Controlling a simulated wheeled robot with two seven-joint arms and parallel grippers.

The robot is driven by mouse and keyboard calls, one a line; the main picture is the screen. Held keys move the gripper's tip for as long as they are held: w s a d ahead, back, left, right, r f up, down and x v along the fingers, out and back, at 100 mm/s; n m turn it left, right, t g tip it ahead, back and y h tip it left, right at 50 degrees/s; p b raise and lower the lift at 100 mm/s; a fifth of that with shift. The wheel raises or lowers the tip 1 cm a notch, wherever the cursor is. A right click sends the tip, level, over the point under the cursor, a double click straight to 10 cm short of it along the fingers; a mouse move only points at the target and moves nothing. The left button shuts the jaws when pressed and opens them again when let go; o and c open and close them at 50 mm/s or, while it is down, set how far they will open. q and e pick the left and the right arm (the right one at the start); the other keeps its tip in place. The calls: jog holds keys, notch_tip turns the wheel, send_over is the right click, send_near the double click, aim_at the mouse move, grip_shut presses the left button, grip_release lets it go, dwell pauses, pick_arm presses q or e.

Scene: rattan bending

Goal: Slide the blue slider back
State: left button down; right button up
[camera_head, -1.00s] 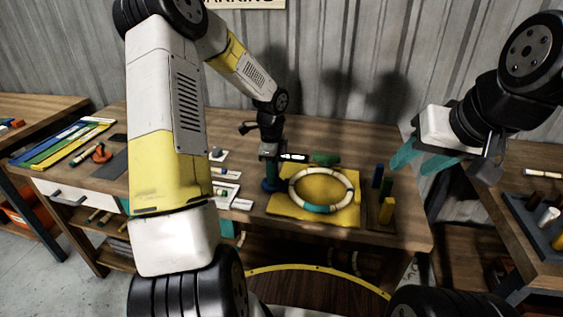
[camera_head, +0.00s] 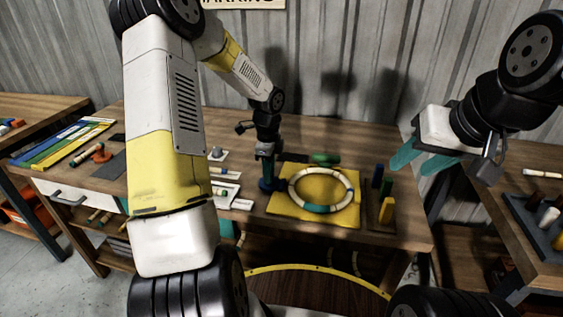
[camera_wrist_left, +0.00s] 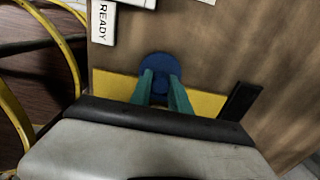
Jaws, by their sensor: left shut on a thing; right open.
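The blue slider (camera_head: 270,184) is a round blue piece at the left edge of the yellow board (camera_head: 285,208). In the left wrist view the slider (camera_wrist_left: 158,64) shows as a blue disc at the fingertips. My left gripper (camera_head: 267,172) points down, its teal fingers shut on the slider; the fingers (camera_wrist_left: 160,82) hide part of it in the wrist view. My right gripper (camera_head: 415,160) is open and empty, raised at the right.
A green piece (camera_head: 326,160) lies behind the ring. Blue, green and yellow upright blocks (camera_head: 386,210) stand right of the board. White trays with small parts (camera_head: 228,190) lie to the left. A READY label (camera_wrist_left: 103,20) shows in the wrist view.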

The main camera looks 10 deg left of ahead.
pick_arm(q)
jog(key=shift+w+a, duration=0.1)
jog(key=shift+a, duration=0.85)
jog(key=c, duration=1.2)
grip_release()
jog(key=shift+c, duration=0.2)
notch_tip(320, 180, up, 8)
jog(key=s+d+r+n+t+h, duration=0.1)
jog(key=s+d+r+n+t, duration=0.1)
jog(key=s+r+n, duration=0.6)
jog(key=s+d+r+n+t+h, duration=0.1)
jog(key=s+d+r+n+t, duration=0.2)
jog(key=s+r+n, duration=0.6)
jog(key=s+t, duration=0.1)
jog(key=s, duration=0.6)
jog(key=shift+s+d+n, duration=0.2)
jog(key=shift+n, duration=0.2)
